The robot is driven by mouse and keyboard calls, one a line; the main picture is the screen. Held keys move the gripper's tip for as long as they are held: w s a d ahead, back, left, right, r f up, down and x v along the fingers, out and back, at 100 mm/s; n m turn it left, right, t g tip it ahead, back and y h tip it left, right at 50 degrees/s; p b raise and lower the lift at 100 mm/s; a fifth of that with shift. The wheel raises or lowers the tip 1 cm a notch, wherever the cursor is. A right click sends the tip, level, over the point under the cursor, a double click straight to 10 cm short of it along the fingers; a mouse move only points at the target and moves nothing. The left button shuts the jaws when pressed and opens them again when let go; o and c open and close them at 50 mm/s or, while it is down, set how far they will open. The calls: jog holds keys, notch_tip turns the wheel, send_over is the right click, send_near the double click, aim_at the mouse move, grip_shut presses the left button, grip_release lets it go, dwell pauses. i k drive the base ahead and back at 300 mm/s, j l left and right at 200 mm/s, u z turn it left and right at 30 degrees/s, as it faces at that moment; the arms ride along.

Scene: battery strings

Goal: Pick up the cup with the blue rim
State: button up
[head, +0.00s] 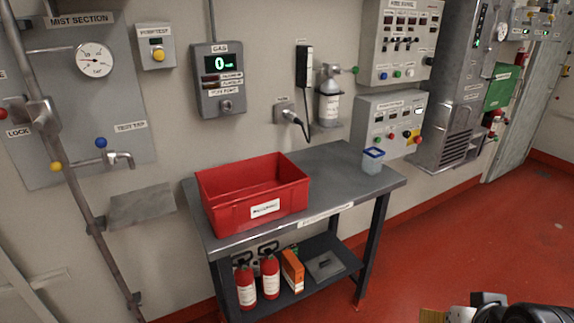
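The cup with the blue rim (372,161) stands upright on the right part of the grey metal table (335,177). Its body is pale and its rim is blue. My gripper (482,312) shows only in part at the bottom right edge, dark and cut off by the frame. It is well apart from the cup, nearer to me and over the red floor. Its fingertips cannot be made out.
A red crate (227,217) fills the table's left part; bare tabletop lies between it and the cup. Two red extinguishers (270,278) and an orange box (292,270) stand on the lower shelf. Wall panels and a bottle (329,103) are behind. Red floor (470,215) at right is clear.

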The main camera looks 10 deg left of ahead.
aim_at(372, 160)
jog(key=u, duration=0.15)
jog(key=i+l+u, duration=0.1)
jog(key=l, duration=0.25)
jog(key=i+l+u, duration=0.1)
jog(key=i+l, duration=0.15)
jog(key=i+l+u, duration=0.1)
jog(key=l, duration=0.4)
jog(key=i+l+u, duration=0.1)
jog(key=i+l, duration=0.15)
jog(key=i+l+u, duration=0.1)
jog(key=l, duration=0.4)
jog(key=i+l+u, duration=0.1)
jog(key=l, duration=0.3)
jog(key=i+l+u, duration=0.1)
jog(key=l, duration=0.35)
jog(key=i+j, duration=0.05)
